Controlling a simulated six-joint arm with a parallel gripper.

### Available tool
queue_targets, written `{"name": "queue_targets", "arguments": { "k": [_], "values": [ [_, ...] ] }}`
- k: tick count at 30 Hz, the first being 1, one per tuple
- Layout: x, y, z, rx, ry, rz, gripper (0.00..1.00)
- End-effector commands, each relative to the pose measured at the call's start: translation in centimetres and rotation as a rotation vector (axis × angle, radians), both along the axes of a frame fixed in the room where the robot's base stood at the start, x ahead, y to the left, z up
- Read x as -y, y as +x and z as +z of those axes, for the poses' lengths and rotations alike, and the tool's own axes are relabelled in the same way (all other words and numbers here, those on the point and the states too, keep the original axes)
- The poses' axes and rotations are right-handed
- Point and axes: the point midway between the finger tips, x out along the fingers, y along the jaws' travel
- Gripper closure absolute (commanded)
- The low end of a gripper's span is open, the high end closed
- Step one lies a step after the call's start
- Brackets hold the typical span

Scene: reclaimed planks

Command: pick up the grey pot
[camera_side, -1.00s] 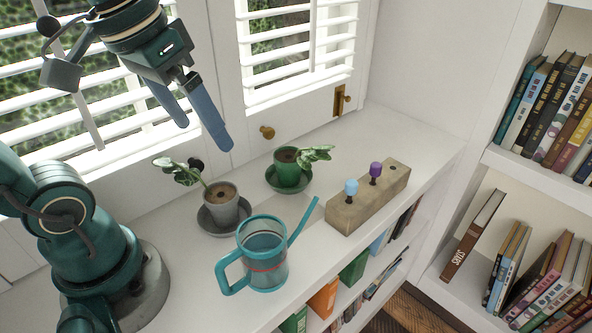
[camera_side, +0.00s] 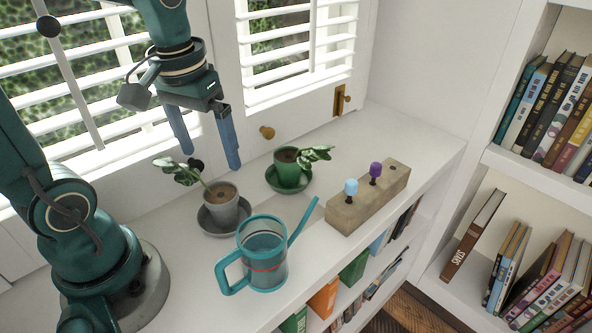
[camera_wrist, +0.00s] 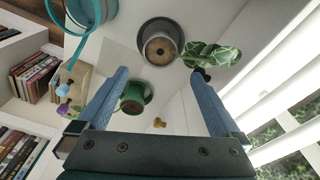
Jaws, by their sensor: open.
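The grey pot (camera_side: 222,206) stands upright on a grey saucer (camera_side: 204,222) on the white shelf top, with soil and a leafy plant leaning to the left. In the wrist view the grey pot (camera_wrist: 160,46) shows near the top centre, beyond the fingertips. My gripper (camera_side: 211,160) is open and empty, its blue fingers pointing down above and behind the grey pot. In the wrist view my gripper (camera_wrist: 160,75) has its two fingers wide apart, with the grey pot lying between their lines. No finger appears to touch the pot.
A green pot (camera_side: 288,172) with a plant stands behind and right. A teal watering can (camera_side: 264,262) stands in front. A wooden block (camera_side: 368,197) holds blue and purple tools. White shutters (camera_side: 90,75) rise behind; bookshelves stand right.

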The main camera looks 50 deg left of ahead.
Motion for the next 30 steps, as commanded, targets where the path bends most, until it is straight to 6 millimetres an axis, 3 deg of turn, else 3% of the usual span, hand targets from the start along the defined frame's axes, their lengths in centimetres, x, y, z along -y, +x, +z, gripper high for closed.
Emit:
{"name": "queue_targets", "arguments": {
  "k": [7, 24, 30],
  "values": [
    [0.1, -0.2, -4.7, -0.008, -0.002, 0.000, 0.00],
    [-0.2, 0.4, -10.0, -0.003, 0.000, 0.001, 0.00],
    [-0.2, 0.5, -10.8, 0.001, 0.001, 0.001, 0.00]
  ]
}}
